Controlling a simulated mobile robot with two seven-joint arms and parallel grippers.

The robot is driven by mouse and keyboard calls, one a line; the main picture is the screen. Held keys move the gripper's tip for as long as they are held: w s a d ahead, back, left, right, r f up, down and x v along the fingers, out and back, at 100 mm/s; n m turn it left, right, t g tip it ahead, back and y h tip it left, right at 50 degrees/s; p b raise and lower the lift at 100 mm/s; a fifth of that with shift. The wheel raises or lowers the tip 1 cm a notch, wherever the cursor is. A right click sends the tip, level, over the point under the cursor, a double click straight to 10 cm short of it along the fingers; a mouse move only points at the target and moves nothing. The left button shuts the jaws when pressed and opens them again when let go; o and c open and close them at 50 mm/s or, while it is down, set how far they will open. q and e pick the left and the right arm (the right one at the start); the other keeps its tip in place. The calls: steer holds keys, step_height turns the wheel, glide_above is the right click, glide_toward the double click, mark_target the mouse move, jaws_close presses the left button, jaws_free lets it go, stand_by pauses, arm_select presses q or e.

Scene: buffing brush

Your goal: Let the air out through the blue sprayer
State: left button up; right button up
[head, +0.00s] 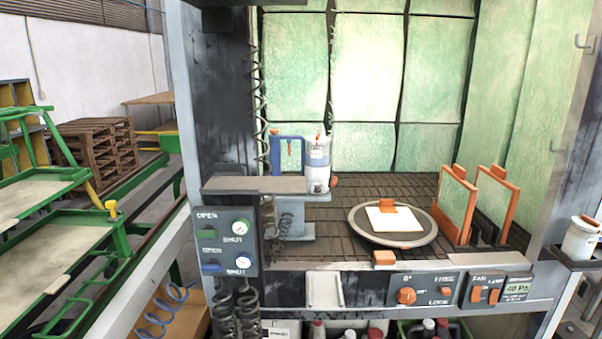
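A blue arched body with a small orange part, which looks like the blue sprayer (275,155), stands on the grey ledge at the left of the booth opening. A white canister (319,158) with a blue-grey band stands just right of it. Below the ledge is a valve panel (230,242) with two gauges. Its upper row has a green lever (205,234) and its lower row a blue lever (211,267), both marked OPEN and SHUT. Neither of my grippers shows in the head view.
Inside the booth a round turntable (358,229) holds a white panel with an orange block. Orange-framed panels (457,205) stand right of it. A control strip (420,289) runs along the front. Coiled black hoses hang below the valve panel. Green metal racks (45,200) stand left.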

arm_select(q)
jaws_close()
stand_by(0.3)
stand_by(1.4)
